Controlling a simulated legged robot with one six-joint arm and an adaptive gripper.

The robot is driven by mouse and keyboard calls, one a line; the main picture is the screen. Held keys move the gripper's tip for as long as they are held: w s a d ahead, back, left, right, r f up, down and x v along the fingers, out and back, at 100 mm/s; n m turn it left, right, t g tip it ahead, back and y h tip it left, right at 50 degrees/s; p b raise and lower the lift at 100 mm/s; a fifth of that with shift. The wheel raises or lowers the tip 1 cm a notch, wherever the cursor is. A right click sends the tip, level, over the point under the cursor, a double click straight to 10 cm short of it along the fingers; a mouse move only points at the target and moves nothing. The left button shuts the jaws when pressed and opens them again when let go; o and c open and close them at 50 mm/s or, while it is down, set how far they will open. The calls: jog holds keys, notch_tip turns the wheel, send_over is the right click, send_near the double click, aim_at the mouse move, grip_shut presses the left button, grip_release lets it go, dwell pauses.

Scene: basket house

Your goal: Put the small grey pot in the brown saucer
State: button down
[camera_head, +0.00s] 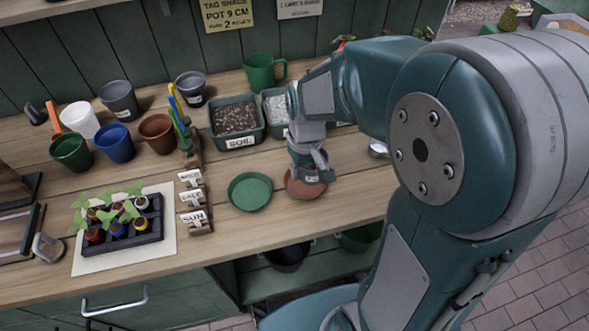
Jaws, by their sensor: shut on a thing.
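My gripper (309,167) points down over the brown saucer (301,192) near the front of the bench. It is shut on the small grey pot (322,177), of which only a little dark side shows below the fingers. The pot is over the saucer; I cannot tell whether it touches it. The gripper and pot hide the back part of the saucer. A green saucer (250,192) lies just left of the brown one.
Behind are a soil tray (237,121), a gravel tray (276,110) and a green can (262,72). Dark grey pots (120,99) (191,88) and coloured pots stand at the back left. Small labelled blocks (195,200) and a seedling tray (122,234) are at left.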

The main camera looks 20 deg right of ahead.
jog(key=shift+w+a+f, duration=0.15)
jog(key=shift+w+f, duration=0.3)
jog(key=shift+f, duration=0.1)
jog(key=shift+w+a+f, duration=0.15)
jog(key=shift+w+f, duration=0.25)
jog(key=shift+f, duration=0.15)
jog(key=shift+w+f, duration=0.1)
jog(key=shift+f, duration=1.5)
jog(key=shift+f, duration=0.1)
jog(key=shift+c, duration=1.6)
grip_release()
